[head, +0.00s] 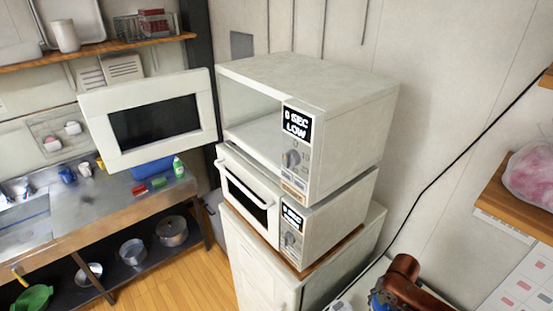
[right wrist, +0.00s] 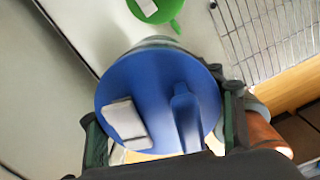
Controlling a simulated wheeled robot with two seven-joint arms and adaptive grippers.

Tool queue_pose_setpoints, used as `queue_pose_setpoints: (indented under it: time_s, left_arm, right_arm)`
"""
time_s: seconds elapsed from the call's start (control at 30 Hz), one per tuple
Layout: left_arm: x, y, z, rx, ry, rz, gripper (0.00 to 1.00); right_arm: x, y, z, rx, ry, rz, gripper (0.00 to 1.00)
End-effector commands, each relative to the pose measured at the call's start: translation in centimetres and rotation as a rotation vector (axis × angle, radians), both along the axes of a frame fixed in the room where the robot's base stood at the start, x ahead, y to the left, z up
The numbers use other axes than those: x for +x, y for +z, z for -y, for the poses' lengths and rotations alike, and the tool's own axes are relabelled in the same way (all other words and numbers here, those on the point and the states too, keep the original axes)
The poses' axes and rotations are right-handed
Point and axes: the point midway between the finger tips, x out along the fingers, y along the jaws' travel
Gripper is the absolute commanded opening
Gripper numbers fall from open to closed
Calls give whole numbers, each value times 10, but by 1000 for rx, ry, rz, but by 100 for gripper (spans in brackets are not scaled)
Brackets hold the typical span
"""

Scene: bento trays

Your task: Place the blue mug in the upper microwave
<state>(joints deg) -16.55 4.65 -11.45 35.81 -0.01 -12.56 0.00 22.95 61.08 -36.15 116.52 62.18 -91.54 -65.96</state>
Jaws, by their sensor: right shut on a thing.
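The upper microwave (head: 345,105) is white, with a display reading "0 SEC LOW". Its door (head: 150,120) is swung wide open to the left, and the visible part of its cavity looks empty. My right gripper (right wrist: 165,125) is shut on the blue mug (right wrist: 150,80), with a dark finger on each side of it. The mug's handle and a pale label face the wrist camera. In the head view my right arm enters at the bottom right, below the microwaves, and a bit of blue shows beside it. My left gripper is not in view.
A second microwave (head: 335,225) with its door shut stands under the upper one, on a white cabinet (head: 250,265). A metal counter (head: 110,208) at left holds small mugs and bottles. The right wrist view shows a green cup (right wrist: 165,12) and a wire rack (right wrist: 265,35).

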Motion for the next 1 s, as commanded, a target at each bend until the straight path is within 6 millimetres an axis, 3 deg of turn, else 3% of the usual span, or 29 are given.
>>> queue_pose_setpoints:
  time_s: [0.1,0.4,1.0]
  left_arm:
    - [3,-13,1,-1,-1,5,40]
    - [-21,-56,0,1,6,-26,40]
    - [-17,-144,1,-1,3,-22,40]
  right_arm:
    - [3,-3,-12,1,-89,5,19]
    - [4,-12,-54,2,-480,7,19]
    - [-17,-31,-127,1,-1386,3,19]
